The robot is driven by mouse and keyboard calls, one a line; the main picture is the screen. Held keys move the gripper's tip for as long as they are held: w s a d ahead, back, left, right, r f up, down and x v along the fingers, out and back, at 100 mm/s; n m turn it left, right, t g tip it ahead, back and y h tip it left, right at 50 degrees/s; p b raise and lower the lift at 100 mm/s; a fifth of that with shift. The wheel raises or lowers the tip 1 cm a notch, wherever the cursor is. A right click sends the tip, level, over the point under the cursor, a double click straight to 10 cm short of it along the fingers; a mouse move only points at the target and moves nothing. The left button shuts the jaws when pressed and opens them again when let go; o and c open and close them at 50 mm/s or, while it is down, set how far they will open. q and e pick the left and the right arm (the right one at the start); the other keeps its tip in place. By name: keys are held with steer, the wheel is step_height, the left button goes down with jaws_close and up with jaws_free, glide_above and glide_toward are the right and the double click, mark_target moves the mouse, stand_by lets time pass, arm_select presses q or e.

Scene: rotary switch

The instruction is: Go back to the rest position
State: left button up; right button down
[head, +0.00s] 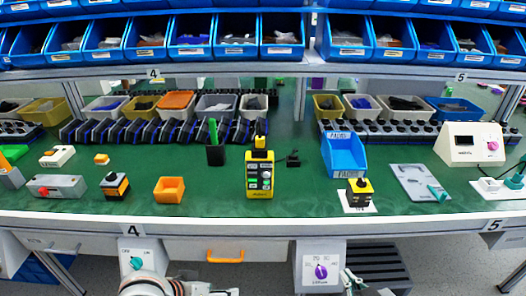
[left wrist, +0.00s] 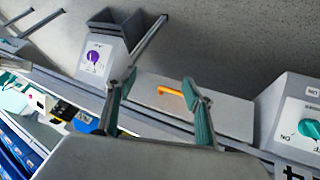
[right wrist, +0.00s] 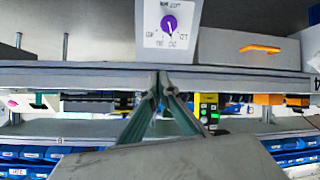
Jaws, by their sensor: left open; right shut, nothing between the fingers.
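The rotary switch with the purple knob (head: 321,272) is on a white box below the table's front edge, right of centre. It also shows in the left wrist view (left wrist: 93,57) and the right wrist view (right wrist: 169,24). Another rotary switch with a teal knob (head: 136,264) is on a white box at the left; the left wrist view shows it at the right (left wrist: 312,120). My right gripper (head: 350,278) is shut and empty, just right of the purple-knob box and apart from the knob in its wrist view (right wrist: 158,78). My left gripper (left wrist: 160,82) is open and empty before the drawer front.
A drawer with an orange handle (head: 225,257) is between the switch boxes. Shelves of blue bins (head: 190,35) stand behind.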

arm_select(q)
steer(key=s+a+r+m+y, duration=0.1)
steer(key=s+a+m+y, duration=0.2)
steer(key=a, duration=0.5)
steer(key=s+a+r+t+y, duration=0.1)
steer(key=s+a+y, duration=0.35)
steer(key=a, duration=0.45)
steer(key=s+a+r+m+y, duration=0.2)
steer(key=s+a, duration=0.3)
steer(key=a, duration=0.3)
arm_select(e)
steer(key=s+d+f+n+g+h, duration=0.25)
steer(key=s+d+g+h, duration=0.3)
steer(key=s+d, duration=0.8)
arm_select(q)
steer(key=w+d+f+n+t+h, duration=0.2)
steer(key=d+f+h, duration=0.5)
steer(key=d+f, duration=0.6)
steer(key=d+n+t, duration=0.1)
steer(key=d+t, duration=0.1)
steer(key=d, duration=0.1)
steer(key=shift+w+d+f, duration=0.15)
steer(key=shift+d+f, duration=0.25)
arm_select(e)
steer(key=w+a+f+m+t+y, duration=0.2)
steer(key=a+f+y, duration=0.5)
steer(key=a+f, duration=0.5)
steer(key=w+a+t, duration=0.1)
steer(key=a+t, duration=0.1)
steer(key=shift+a+f, duration=0.4)
